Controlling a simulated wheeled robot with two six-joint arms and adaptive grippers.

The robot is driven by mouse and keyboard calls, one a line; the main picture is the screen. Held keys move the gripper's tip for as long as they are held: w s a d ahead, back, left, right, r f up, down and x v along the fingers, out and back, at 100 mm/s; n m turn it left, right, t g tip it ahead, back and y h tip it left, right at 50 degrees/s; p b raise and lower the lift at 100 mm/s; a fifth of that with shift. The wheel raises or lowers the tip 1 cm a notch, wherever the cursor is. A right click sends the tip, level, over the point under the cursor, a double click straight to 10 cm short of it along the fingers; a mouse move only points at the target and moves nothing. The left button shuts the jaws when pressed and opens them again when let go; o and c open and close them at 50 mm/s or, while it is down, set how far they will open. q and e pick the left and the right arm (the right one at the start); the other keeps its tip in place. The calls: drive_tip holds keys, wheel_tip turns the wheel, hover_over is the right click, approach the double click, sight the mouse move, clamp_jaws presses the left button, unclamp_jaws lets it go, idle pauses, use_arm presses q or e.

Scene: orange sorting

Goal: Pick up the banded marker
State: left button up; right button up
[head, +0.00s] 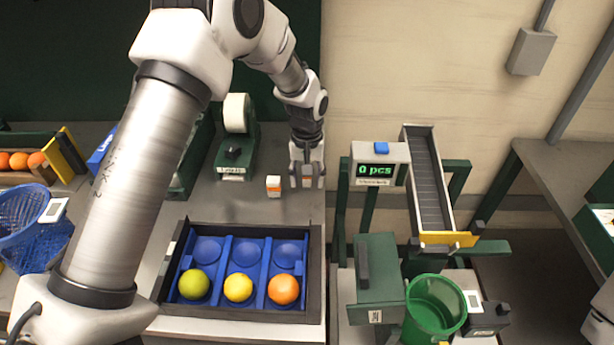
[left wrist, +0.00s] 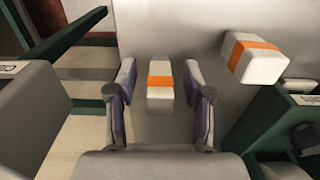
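Two small white blocks with an orange band show. One banded marker (left wrist: 160,87) stands between the spread fingers of my left gripper (left wrist: 163,100), with a gap on both sides. In the head view my left gripper (head: 307,180) points down at the grey table, and its fingers partly hide this block. The other banded block (head: 273,187) stands just left of the gripper in the head view, outside its fingers; it also shows at the upper right in the left wrist view (left wrist: 257,60). My right gripper is not in view.
A dark-framed tray (head: 316,270) with blue cups holds a green, a yellow and an orange fruit in front. A label-roll dispenser (head: 236,150) stands behind left. A counter chute (head: 427,180) and green bin (head: 435,305) are at right. Bare table surrounds the blocks.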

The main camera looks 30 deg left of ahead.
use_arm(q)
clamp_jaws()
drive_tip(key=shift+r, duration=0.15)
